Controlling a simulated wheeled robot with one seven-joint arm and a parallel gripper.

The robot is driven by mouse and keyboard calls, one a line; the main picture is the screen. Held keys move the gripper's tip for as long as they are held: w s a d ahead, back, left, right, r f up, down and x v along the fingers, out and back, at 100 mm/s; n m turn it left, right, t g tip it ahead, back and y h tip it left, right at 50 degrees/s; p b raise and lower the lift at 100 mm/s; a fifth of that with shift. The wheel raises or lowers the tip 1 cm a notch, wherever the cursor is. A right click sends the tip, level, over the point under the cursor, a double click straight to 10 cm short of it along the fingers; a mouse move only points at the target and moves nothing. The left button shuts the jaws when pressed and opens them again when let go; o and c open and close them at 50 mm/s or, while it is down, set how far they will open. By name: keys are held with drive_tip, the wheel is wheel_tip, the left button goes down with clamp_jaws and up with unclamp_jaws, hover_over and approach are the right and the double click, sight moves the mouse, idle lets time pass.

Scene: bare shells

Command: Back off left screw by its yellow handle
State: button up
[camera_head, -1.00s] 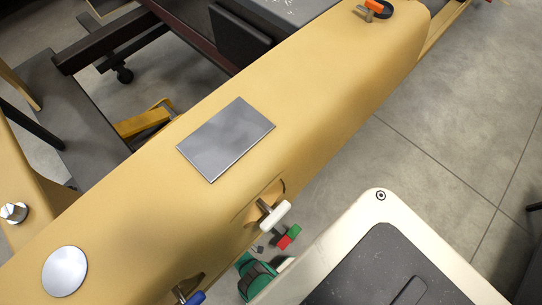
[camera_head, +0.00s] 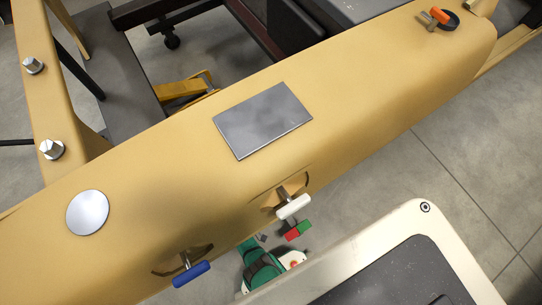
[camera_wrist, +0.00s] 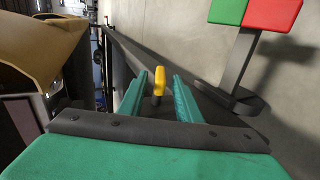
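The yellow handle (camera_wrist: 159,79) shows in the wrist view as a short upright grip on a thin grey shaft. It appears in the gap between the two green fingers of my gripper (camera_wrist: 159,75). The fingers are apart, and I see no contact with the handle. Whether it is between the tips or beyond them is hard to tell. I cannot make out the yellow handle in the head view. Other handled screws there are white (camera_head: 293,207), blue (camera_head: 191,273) and orange (camera_head: 439,16).
A long tan beam (camera_head: 370,75) runs diagonally across the head view, with a grey plate (camera_head: 262,120) and a round disc (camera_head: 88,213). A green and red block (camera_wrist: 284,15) on a dark post stands right of my fingers. Concrete floor is open at right.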

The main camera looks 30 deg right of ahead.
drive_tip(key=v, duration=0.8)
drive_tip(key=shift+a+r, duration=0.15)
drive_tip(key=shift+a, duration=0.2)
drive_tip(key=shift+s, duration=0.1)
